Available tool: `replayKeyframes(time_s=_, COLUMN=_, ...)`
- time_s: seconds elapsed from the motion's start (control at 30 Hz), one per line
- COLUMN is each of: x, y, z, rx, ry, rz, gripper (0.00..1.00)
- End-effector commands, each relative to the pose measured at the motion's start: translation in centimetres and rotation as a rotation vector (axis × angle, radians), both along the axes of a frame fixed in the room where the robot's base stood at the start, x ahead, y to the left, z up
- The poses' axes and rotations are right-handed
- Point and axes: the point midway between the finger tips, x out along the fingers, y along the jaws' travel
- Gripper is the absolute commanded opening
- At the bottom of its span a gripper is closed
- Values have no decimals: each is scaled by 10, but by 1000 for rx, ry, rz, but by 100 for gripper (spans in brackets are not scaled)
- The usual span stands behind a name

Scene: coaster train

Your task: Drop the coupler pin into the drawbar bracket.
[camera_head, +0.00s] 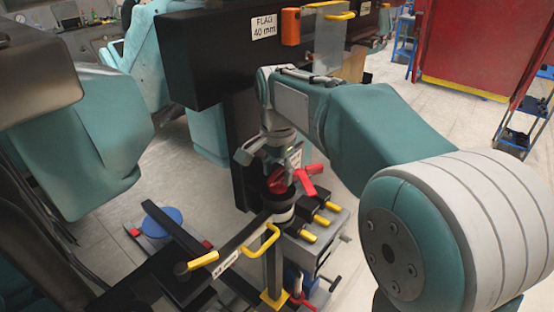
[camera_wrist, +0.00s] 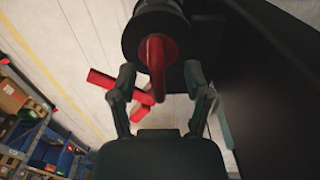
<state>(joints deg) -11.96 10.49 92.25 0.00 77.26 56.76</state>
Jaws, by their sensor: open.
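A red piece (camera_head: 278,183), which looks like the coupler pin's handle, stands in a round black collar (camera_head: 272,199), likely the drawbar bracket. In the wrist view the red piece (camera_wrist: 156,62) shows as a loop or bar against the black collar (camera_wrist: 135,38). My gripper (camera_head: 277,160) is open just above it. In the wrist view my gripper's fingers (camera_wrist: 160,78) are spread on both sides of the red piece, with visible gaps and no clear contact. The pin's shaft is hidden, so I cannot tell how deep it sits.
A red lever (camera_head: 308,178) sticks out beside the collar. A grey box (camera_head: 325,243) with yellow-tipped black handles (camera_head: 322,218) stands to its right. A black beam (camera_head: 225,55) with a "FLAG 40 mm" label rises behind. A blue disc (camera_head: 161,221) lies left.

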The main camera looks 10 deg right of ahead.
Motion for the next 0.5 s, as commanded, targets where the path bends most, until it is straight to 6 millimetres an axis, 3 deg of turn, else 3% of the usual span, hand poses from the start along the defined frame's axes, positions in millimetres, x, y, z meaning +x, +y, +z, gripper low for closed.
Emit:
replayKeyframes(time_s=0.27, x=0, y=0, z=-3, rx=0, ry=0, rz=0, gripper=63)
replayKeyframes(time_s=0.3, x=0, y=0, z=-2, rx=0, ry=0, rz=0, gripper=54)
replayKeyframes(time_s=0.4, x=0, y=0, z=-2, rx=0, ry=0, rz=0, gripper=9)
replayKeyframes(time_s=0.43, x=0, y=0, z=-2, rx=0, ry=0, rz=0, gripper=0)
replayKeyframes(time_s=0.5, x=0, y=0, z=-2, rx=0, ry=0, rz=0, gripper=0)
